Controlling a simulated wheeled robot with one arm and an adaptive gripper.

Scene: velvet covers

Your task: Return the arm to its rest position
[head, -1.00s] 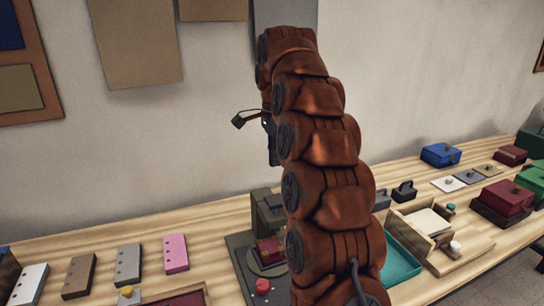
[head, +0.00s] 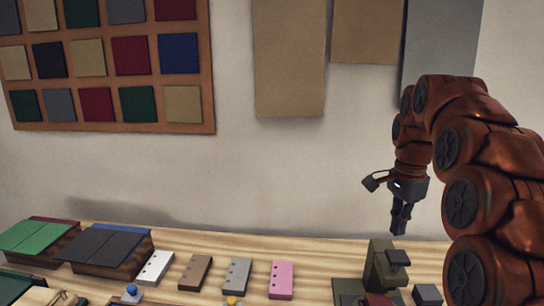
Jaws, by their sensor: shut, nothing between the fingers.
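My arm (head: 465,165) is reddish-brown and rises at the right side of the head view, arching over to the left. My gripper (head: 400,222) hangs from its end, pointing down in front of the wall. Its dark fingers are together with nothing between them. It is above the bench, close in the picture to the dark green press-like device (head: 384,268), and appears apart from it. The lower arm is cut off by the frame's edge.
The wooden bench (head: 215,270) holds a row of white, brown, grey and pink punched blocks (head: 281,279). Green and dark covers on boxes (head: 105,247) lie at the left. A swatch board (head: 110,62) and hanging panels (head: 290,60) are on the wall.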

